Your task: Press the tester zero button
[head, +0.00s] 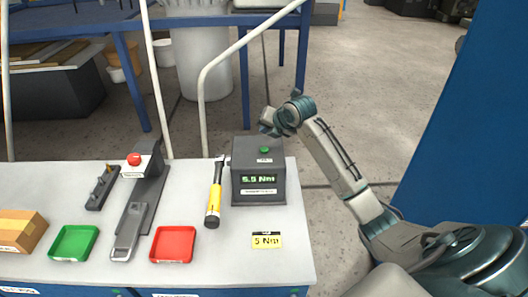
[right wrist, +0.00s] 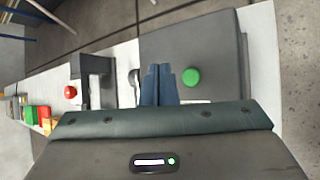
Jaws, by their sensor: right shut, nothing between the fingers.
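The tester (head: 258,172) is a dark grey box near the back right of the bench, and its green display reads about 5.5 Nm. A green button (head: 264,150) sits on its top face, with a small white label in front of it. In the right wrist view the green button (right wrist: 191,77) lies just right of the fingertips. My right gripper (head: 268,122) is shut and empty, above the back of the tester. Its closed fingers (right wrist: 160,72) show apart from the button in the picture; their height above the tester is hard to tell. My left gripper is not in view.
A yellow-handled torque wrench (head: 214,195) lies left of the tester. A red tray (head: 173,245), a green tray (head: 74,243) and a fixture with a red knob (head: 134,159) are further left. A yellow 5 Nm card (head: 266,240) lies in front of the tester.

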